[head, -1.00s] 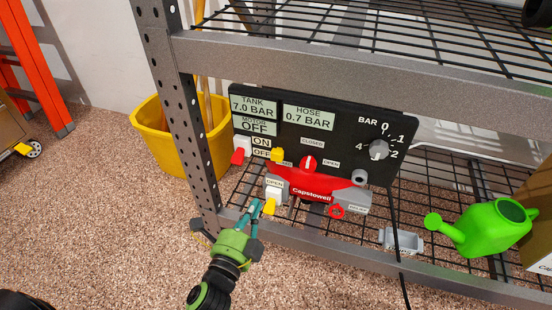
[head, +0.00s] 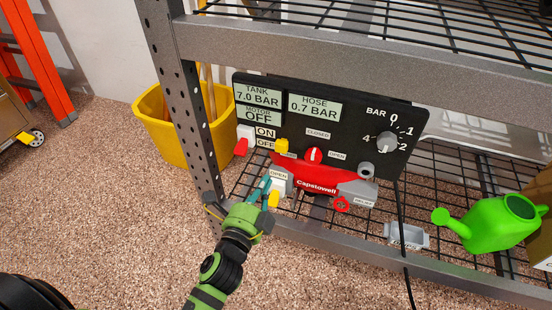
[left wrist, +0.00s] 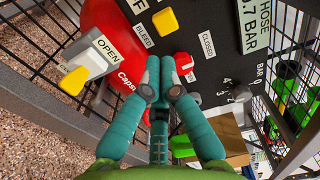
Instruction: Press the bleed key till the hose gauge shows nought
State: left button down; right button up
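The bleed key is a yellow block beside the BLEED label in the left wrist view (left wrist: 165,21); in the head view it is the upper yellow block (head: 281,146) on the left of the red Capstowell unit (head: 318,178). The hose gauge (head: 314,107) reads 0.7 BAR. My left gripper (head: 264,187) is in front of the unit's left end, by the lower yellow piece (head: 274,199) near the OPEN label. In the left wrist view its fingertips (left wrist: 161,77) are together with nothing visible between them, below and apart from the bleed key. My right gripper is out of view.
The tank gauge (head: 259,96) reads 7.0 BAR and the motor display OFF. A regulator knob (head: 386,142) is on the panel's right. A steel post (head: 180,100) stands left, a shelf beam above. A grey tray (head: 405,235) and green watering can (head: 495,222) sit right.

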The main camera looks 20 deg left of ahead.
aim_at(280, 152)
pick_arm(q)
jog(key=w, duration=0.7)
jog(key=shift+w+d+b, duration=0.1)
jog(key=shift+w+b, duration=0.25)
jog(key=shift+w, duration=0.6)
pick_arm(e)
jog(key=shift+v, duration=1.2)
